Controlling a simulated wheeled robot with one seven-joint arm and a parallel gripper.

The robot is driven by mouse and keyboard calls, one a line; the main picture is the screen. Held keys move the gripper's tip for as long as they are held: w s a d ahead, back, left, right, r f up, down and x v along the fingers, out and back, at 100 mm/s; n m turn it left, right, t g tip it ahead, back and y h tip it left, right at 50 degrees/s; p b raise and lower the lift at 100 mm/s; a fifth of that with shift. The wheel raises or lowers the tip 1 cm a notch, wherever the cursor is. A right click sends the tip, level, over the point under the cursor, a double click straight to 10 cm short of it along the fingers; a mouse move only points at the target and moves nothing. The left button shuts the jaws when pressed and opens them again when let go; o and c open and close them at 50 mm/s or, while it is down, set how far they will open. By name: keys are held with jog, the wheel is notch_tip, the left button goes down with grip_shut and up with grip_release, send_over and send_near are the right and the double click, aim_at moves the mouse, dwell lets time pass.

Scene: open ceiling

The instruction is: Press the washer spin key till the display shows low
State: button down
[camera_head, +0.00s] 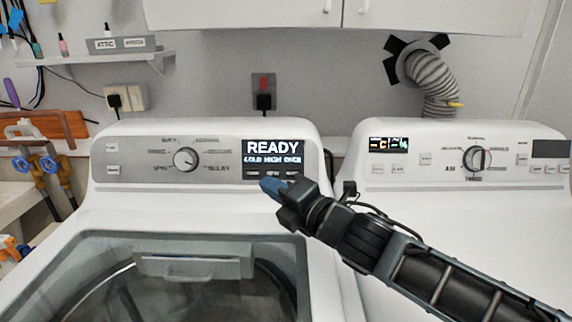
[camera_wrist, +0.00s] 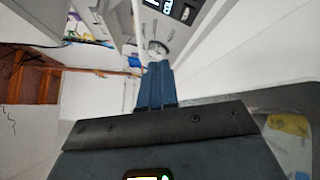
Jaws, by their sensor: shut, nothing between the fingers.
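The washer (camera_head: 140,205) stands at the left with a control panel along its back. Its display (camera_head: 273,152) is lit and reads READY, with a smaller line below that looks like COLD HIGH and a third word. A row of small keys (camera_head: 272,174) sits under the display, partly hidden by my gripper. My gripper (camera_head: 270,186) is shut and empty, its blue fingertips just below and in front of these keys. I cannot tell whether they touch. In the wrist view the shut fingers (camera_wrist: 156,85) point toward the panel, with the dial (camera_wrist: 157,48) just beyond them.
A dryer (camera_head: 400,200) with its own dial and small display stands to the right, behind my arm. The washer's glass lid (camera_head: 190,265) lies in front of the panel. Blue-handled taps (camera_head: 40,163) and a shelf (camera_head: 105,58) are at the left.

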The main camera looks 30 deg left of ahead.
aim_at(273, 173)
jog(key=shift+w, duration=0.1)
jog(key=shift+w, duration=0.1)
jog(key=w+a+f+b, duration=0.1)
jog(key=b, duration=0.1)
jog(key=w+a+f+b, duration=0.1)
jog(key=w+b, duration=0.1)
jog(key=w+a+f+b, duration=0.1)
jog(key=w+b, duration=0.1)
jog(key=shift+w+a, duration=0.15)
jog(key=shift+w+a+b, duration=0.5)
jog(key=shift+w+b, duration=0.25)
jog(key=shift+b, duration=0.05)
dwell(1.7)
jog(key=shift+w+a+f+b, duration=0.1)
jog(key=shift+w+a+b, duration=0.1)
jog(key=shift+w+b, duration=0.2)
